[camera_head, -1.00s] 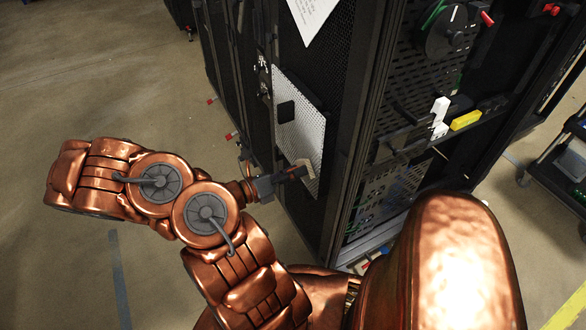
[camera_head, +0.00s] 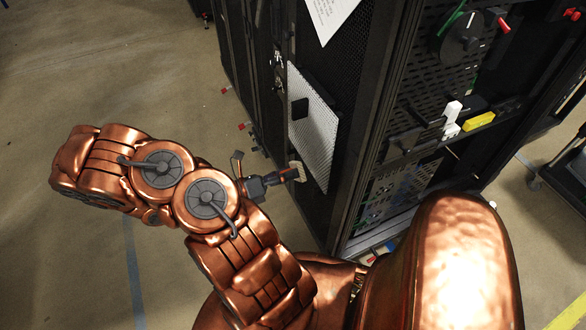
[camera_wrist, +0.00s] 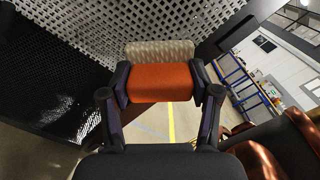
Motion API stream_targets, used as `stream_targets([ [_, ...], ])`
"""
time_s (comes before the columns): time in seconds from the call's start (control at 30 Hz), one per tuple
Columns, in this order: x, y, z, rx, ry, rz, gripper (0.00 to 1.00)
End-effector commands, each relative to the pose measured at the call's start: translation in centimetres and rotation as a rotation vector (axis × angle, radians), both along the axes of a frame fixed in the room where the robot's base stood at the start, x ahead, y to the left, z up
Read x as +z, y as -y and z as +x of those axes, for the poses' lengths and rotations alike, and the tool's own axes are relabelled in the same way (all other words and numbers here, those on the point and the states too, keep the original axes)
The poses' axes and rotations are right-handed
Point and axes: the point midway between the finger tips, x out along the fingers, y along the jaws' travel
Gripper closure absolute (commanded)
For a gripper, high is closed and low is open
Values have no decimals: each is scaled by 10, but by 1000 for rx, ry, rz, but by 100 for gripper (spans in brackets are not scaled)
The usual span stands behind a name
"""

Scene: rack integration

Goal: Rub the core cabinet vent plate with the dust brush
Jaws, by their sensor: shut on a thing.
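The vent plate (camera_head: 318,132) is a light, perforated panel with a black square on it, on the side of the dark cabinet (camera_head: 352,65). It also shows in the wrist view (camera_wrist: 120,25), above and to the left. My gripper (camera_head: 285,174) is at the plate's lower part. In the wrist view my gripper (camera_wrist: 160,88) is shut on the orange block of the dust brush (camera_wrist: 162,82). The brush's pale bristle pad (camera_wrist: 160,51) points toward the plate. I cannot tell whether the bristles touch it.
A white paper sheet (camera_head: 334,15) hangs on the cabinet above the plate. A yellow item (camera_head: 479,122) and a white item (camera_head: 452,113) sit on a ledge at the cabinet's right. A dark cart (camera_head: 570,170) stands at far right. The floor at left is clear.

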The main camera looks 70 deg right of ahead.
Motion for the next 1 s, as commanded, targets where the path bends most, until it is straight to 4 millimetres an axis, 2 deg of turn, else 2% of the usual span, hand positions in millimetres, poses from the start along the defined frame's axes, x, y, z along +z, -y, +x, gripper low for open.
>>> stream_targets([
  [0.37,0,-2,2,0,1,1,66],
  [0.8,0,-20,23,2,2,1,66],
  [1.0,-1,-22,24,1,1,0,66],
])
